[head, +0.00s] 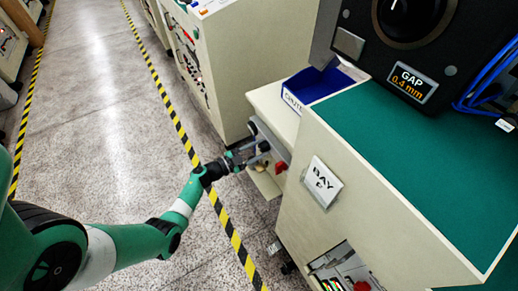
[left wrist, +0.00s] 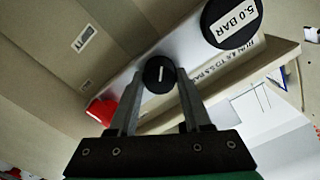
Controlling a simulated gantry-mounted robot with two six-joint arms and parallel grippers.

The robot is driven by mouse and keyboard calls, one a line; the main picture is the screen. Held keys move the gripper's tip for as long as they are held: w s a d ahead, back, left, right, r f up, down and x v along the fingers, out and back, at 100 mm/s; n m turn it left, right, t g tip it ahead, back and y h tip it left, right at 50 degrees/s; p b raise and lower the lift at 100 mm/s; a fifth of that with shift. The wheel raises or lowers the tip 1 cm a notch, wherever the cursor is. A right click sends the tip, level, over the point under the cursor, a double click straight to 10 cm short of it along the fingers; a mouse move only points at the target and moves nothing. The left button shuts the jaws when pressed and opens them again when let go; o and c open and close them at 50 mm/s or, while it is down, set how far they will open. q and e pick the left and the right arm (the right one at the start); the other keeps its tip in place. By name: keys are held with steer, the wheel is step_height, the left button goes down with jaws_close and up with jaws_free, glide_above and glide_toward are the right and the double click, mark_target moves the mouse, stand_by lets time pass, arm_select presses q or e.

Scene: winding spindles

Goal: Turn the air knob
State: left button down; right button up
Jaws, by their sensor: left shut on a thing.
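The air knob (left wrist: 159,74) is a round black knob with a white line across its face, in the left wrist view. My left gripper (left wrist: 158,82) has its two grey fingers around it and is shut on it; the white line runs roughly upright in this view. In the head view, my left gripper (head: 252,154) reaches in at the side of the cream machine, and I cannot make out the knob there. A round black readout (left wrist: 233,20) beside the knob shows "5.0 BAR". My right gripper is not in view.
A red part (left wrist: 101,109) sits left of the knob. A partly hidden label (left wrist: 240,52) lies below the readout. A blue bin (head: 315,84) is behind; the floor at left is clear.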

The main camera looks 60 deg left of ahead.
arm_select(q)
steer(key=shift+c, duration=1.7)
jaws_free()
steer(key=shift+s, duration=0.25)
steer(key=s+d+p, duration=0.1)
steer(key=s+p, duration=0.3)
steer(key=s, duration=0.7)
steer(key=shift+d, duration=0.2)
